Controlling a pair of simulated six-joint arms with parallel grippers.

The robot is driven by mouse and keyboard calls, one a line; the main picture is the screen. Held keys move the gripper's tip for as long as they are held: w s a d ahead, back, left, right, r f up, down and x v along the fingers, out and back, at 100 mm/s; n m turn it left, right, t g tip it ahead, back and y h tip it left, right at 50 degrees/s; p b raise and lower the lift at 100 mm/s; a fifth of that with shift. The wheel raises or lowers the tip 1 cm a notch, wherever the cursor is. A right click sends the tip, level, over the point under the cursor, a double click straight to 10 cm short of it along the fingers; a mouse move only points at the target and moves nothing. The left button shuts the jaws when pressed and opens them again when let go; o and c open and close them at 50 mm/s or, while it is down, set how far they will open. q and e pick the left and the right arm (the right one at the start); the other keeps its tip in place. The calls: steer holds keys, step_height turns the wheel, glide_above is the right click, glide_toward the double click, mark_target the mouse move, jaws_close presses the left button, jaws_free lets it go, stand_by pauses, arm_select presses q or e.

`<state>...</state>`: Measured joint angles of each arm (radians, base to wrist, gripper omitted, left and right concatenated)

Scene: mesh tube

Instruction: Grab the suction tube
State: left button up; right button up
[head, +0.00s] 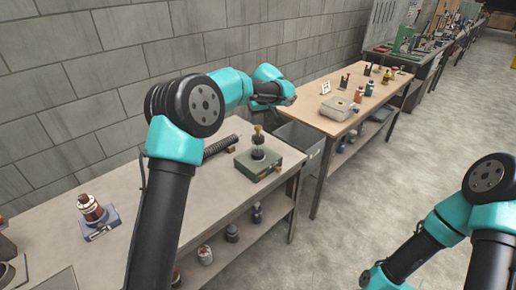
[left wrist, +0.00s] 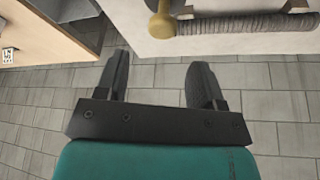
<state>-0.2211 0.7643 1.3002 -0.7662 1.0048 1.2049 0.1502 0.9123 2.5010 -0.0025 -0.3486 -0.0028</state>
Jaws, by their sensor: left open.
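The suction tube (head: 221,146), a dark grey ribbed hose, lies on the near workbench, partly hidden behind my left arm. It also shows as a ribbed tube (left wrist: 246,24) along the top of the left wrist view. My left gripper (head: 288,99) hangs in the air beyond and to the right of the tube, near the wall and the bench's far end. In the left wrist view its two dark fingers (left wrist: 158,78) are apart with only floor between them, and the tube is not between them. My right arm shows at the lower right, but its gripper cannot be made out.
A green-grey box (head: 258,165) with a brass-topped fitting (head: 258,137) stands right of the tube. A red-and-white bottle (head: 91,208) sits on a blue base at the bench's left. A second wooden table (head: 310,104) with small items stands beyond a gap. The block wall lies behind.

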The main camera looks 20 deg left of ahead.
mark_target(258, 126)
arm_select(q)
steer(key=x, duration=0.4)
steer(key=shift+f, duration=0.1)
steer(key=shift+c, duration=0.2)
jaws_close()
stand_by(0.5)
